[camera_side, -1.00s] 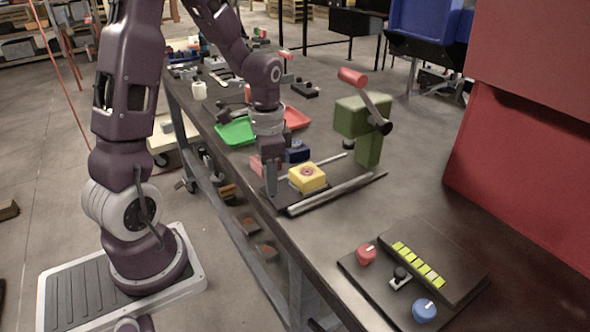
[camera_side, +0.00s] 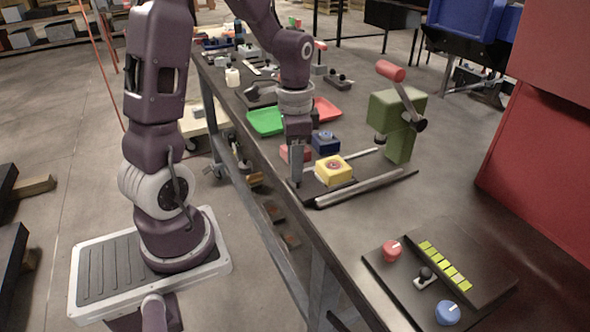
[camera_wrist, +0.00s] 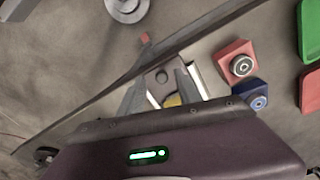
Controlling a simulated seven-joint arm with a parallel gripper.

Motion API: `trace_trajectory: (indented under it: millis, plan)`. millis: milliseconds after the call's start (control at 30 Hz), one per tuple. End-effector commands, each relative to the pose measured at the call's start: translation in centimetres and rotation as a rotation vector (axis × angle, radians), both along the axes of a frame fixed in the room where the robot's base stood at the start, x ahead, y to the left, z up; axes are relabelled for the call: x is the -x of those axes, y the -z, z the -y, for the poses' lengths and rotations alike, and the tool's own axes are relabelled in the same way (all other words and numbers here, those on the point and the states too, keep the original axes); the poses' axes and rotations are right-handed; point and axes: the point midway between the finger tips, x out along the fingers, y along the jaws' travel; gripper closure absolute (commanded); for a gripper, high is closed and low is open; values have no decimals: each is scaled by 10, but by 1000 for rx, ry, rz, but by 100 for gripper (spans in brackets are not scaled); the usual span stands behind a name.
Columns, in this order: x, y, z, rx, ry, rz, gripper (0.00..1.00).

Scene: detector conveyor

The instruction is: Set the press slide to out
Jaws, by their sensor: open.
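The green press (camera_side: 400,125) stands on the bench with a red-handled lever (camera_side: 390,71) on top. In front of it, a yellow block (camera_side: 335,171) sits on the slide between two pale rails (camera_side: 362,190) on a dark base, at the end away from the press. My gripper (camera_side: 297,181) points down at that outer end, beside the yellow block. In the wrist view my gripper (camera_wrist: 160,85) has its fingers apart, with a grey plate and round knob (camera_wrist: 162,76) between them. Only a sliver of yellow (camera_wrist: 173,100) shows there. I cannot tell whether the fingers touch the slide.
Red (camera_side: 287,153) and blue (camera_side: 325,141) button boxes stand close behind my gripper. Green (camera_side: 265,121) and red (camera_side: 330,108) trays lie further back. A control panel (camera_side: 440,280) with knobs is at the front right. The bench edge is close to my gripper.

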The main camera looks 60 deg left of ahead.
Motion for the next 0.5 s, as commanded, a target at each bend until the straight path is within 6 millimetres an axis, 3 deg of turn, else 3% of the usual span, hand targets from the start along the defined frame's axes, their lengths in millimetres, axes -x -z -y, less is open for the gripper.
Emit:
trace_trajectory:
  millis: [200, 500]
  plan:
    - [-1, -40, -1, -2, 0, 3, 59]
    - [0, -47, 0, 1, -1, -1, 59]
